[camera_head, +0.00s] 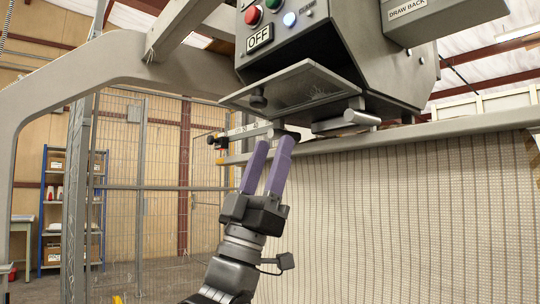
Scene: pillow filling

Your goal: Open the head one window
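The head one window (300,88) is a framed, see-through panel on the lower front of the grey machine head (375,65). It juts outward at a slant, with a dark round knob (258,98) near its left corner. My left gripper (275,143) reaches up from below, with two purple fingers spread a little apart and nothing clearly seen between them. Its fingertips are just below the panel, close to a short metal rod end (284,133); I cannot tell whether they touch it. My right gripper is out of view.
Buttons and an OFF label (259,39) are on the head above the panel. A grey bar (450,128) and a quilted sheet (400,210) fill the right. A wire fence (150,180) and a blue shelf (70,210) stand behind at left.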

